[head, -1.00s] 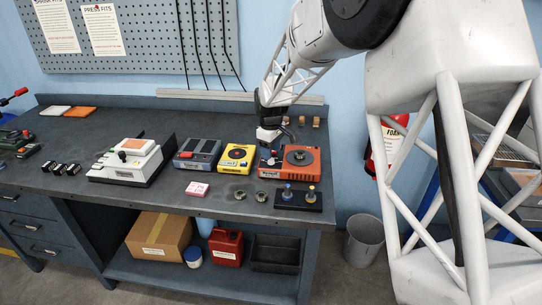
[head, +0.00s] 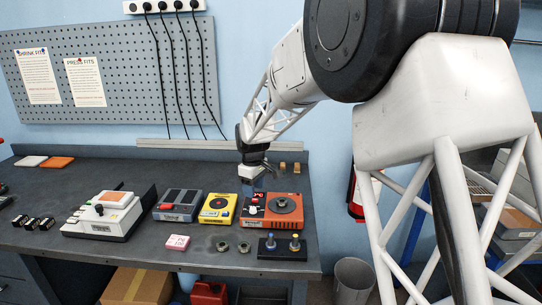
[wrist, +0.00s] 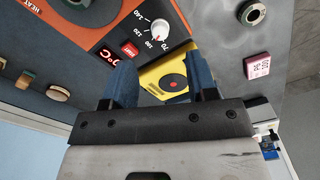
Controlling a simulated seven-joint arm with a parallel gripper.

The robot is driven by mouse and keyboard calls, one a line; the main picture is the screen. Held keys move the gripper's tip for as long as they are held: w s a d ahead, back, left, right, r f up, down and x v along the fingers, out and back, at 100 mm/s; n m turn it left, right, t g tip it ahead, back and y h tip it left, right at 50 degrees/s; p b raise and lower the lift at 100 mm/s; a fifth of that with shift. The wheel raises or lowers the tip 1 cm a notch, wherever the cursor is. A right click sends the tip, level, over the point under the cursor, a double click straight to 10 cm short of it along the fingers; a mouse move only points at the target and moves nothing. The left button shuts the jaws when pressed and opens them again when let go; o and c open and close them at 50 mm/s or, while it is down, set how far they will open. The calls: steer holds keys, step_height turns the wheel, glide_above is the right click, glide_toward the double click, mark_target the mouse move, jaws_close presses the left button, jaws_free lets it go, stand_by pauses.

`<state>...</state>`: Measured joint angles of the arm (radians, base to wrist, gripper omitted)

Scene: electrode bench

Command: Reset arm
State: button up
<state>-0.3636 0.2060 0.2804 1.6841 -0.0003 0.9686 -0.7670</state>
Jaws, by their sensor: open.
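My gripper (head: 252,186) hangs above the back of the bench, near the gap between the yellow unit (head: 218,208) and the orange heater unit (head: 275,212). In the wrist view its two blue fingers (wrist: 163,82) are apart with nothing between them. Beyond the fingers the wrist view shows the yellow unit (wrist: 165,78) and the orange heater's white dial (wrist: 159,28) and red display. The gripper appears above the units and not touching them.
The bench also holds a white device (head: 105,214), a grey unit (head: 178,204), a pink block (head: 177,242), two metal rings (head: 222,246) and a black stand with two pegs (head: 282,248). A pegboard (head: 115,75) hangs behind.

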steer(key=s+d+r+m, duration=0.2)
steer(key=s+d+r, duration=0.2)
steer(key=s+d, duration=0.25)
steer(key=s+d+r+m+t, duration=0.1)
steer(key=s+d+r+m, duration=0.1)
steer(key=s+d+r, duration=0.35)
steer(key=s+d+r+m, duration=0.3)
steer(key=s+d, duration=0.4)
steer(key=s, duration=0.3)
steer(key=s+d+f+m, duration=0.1)
steer(key=s+d+m, duration=0.2)
steer(key=s, duration=0.9)
steer(key=s+d+f+m+t, duration=0.1)
steer(key=s+d+m, duration=0.2)
steer(key=s+d, duration=0.4)
steer(key=s, duration=0.5)
steer(key=shift+s+d+f+t, duration=0.15)
steer(key=shift+s+f+t, duration=0.1)
steer(key=shift+f+t, duration=0.1)
steer(key=shift+c, duration=0.3)
